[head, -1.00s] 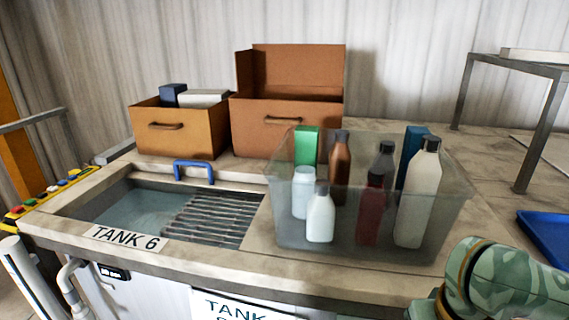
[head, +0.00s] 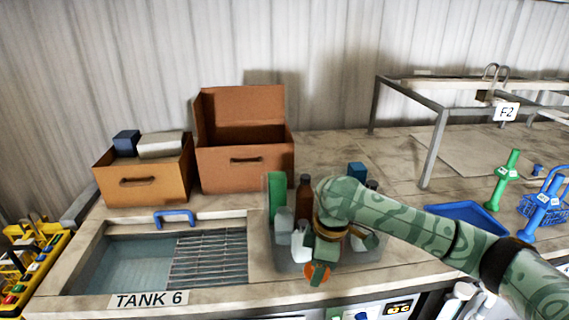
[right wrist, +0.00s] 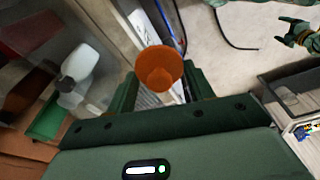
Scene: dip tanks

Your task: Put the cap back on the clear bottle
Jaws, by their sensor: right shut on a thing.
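My right gripper (head: 318,262) is shut on an orange, round, cap-like piece (head: 318,274), held in front of the clear bin (head: 355,262). In the right wrist view this orange piece (right wrist: 160,70) sits between the green fingers. The clear bottle (head: 284,220), pale and see-through, stands upright at the left in the bin, apart from the gripper and partly hidden by a white bottle (head: 300,242). A pale bottle (right wrist: 75,82) shows left in the wrist view; I cannot tell which. My left gripper (right wrist: 296,32) appears small there, with its fingers apart and empty.
A green box (head: 277,195) and a brown bottle (head: 304,192) stand in the bin; my right arm hides its right part. Tank 6 (head: 150,299) and two brown boxes (head: 145,188) are left. A blue tray (head: 465,216) lies right.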

